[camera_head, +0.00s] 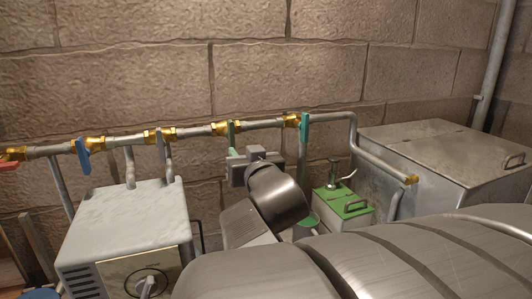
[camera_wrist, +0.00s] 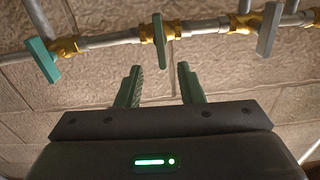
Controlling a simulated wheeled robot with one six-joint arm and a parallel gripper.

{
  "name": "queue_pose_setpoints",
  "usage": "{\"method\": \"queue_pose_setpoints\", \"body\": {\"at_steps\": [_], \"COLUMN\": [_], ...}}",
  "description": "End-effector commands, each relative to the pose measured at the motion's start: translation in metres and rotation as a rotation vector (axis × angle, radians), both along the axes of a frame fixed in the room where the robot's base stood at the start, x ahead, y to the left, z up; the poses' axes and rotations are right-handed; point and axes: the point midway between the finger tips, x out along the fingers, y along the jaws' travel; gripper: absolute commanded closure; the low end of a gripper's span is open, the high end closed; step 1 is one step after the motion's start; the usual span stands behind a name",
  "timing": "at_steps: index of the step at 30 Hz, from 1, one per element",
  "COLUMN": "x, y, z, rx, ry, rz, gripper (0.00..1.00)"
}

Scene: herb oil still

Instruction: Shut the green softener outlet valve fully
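Two green valve handles sit on the pipe along the wall. A dark green handle (camera_wrist: 158,38) is straight ahead of my gripper in the wrist view and stands across the pipe; in the head view it is partly hidden behind my gripper. A brighter teal-green handle (camera_head: 304,127) is to its right in the head view and also crosses the pipe; it shows at the left in the wrist view (camera_wrist: 42,60). No label tells which is the softener outlet. My gripper (camera_wrist: 159,68) is open and empty, its fingers short of the dark green handle, with a visible gap.
A blue handle (camera_head: 83,156), a grey-blue handle (camera_head: 160,147) and a red handle (camera_head: 8,166) are farther left on the pipe (camera_head: 270,124). A grey unit (camera_head: 125,218) stands below left. A green-topped box (camera_head: 343,200) and a large metal tank (camera_head: 430,145) stand right.

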Motion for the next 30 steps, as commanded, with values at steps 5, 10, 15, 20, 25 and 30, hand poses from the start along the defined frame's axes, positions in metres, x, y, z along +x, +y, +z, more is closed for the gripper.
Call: {"method": "queue_pose_setpoints", "body": {"at_steps": [5,10,15,20,25,30], "x": [-0.024,-0.032,-0.033,-0.033,-0.033,-0.033], "y": [-0.010,-0.013,-0.013,-0.013,-0.013,-0.013], "z": [0.003,0.001,0.000,0.000,0.000,0.000], "rx": [0.000,0.001,0.001,0.001,0.001,0.001], "ry": [0.000,0.001,0.000,0.000,0.000,0.000], "rz": [-0.001,0.000,0.000,0.000,0.000,0.000], "gripper": [0.66,0.66,0.66,0.66,0.66,0.66]}}
